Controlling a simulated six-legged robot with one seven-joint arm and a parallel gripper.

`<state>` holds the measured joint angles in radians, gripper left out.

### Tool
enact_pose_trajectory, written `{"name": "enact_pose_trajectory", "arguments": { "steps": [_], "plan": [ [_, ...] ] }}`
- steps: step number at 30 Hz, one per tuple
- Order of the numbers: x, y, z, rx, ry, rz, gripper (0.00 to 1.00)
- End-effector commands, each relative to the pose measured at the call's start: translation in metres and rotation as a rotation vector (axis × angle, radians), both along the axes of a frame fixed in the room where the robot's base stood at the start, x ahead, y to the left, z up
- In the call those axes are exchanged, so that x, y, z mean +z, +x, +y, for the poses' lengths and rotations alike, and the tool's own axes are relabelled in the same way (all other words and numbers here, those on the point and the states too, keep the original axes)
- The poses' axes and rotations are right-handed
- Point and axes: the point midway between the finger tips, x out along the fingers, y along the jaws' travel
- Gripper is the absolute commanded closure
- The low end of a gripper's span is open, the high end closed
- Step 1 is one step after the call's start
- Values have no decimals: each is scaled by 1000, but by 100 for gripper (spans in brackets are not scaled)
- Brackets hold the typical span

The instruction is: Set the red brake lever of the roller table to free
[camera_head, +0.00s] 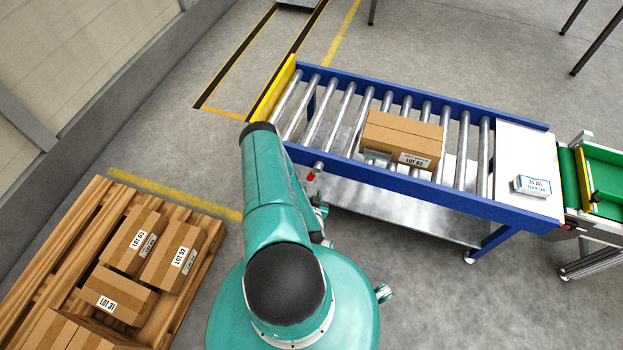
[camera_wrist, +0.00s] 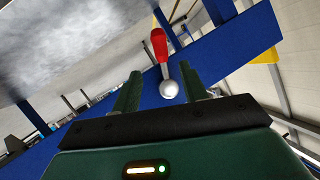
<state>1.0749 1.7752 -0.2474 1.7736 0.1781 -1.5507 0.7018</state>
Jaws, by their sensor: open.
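The red brake lever (camera_wrist: 159,45) is on the blue side rail of the roller table (camera_wrist: 215,70). In the wrist view its red grip points up from a round silver hub (camera_wrist: 169,89). My gripper (camera_wrist: 161,78) is open, and the lever shows between its two dark green fingers, with the hub nearer the right finger. I cannot tell how far the fingertips are from it. No free or locked marking is readable.
A cardboard box (camera_head: 402,138) sits on the rollers, near a metal bracket. A yellow stop (camera_head: 272,90) closes the left end. A labelled white plate (camera_head: 530,165) and a green conveyor (camera_head: 605,175) are at right. A pallet of boxes (camera_head: 55,215) stands at lower left.

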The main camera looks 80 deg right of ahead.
Motion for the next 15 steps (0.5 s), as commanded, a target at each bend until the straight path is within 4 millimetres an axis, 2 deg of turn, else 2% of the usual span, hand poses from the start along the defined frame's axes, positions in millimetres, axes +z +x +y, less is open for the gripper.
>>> {"name": "enact_pose_trajectory", "arguments": {
  "steps": [9,15],
  "plan": [
    [-23,15,-57,2,-2,0,57],
    [-33,21,-81,2,0,1,57]
  ]
}}
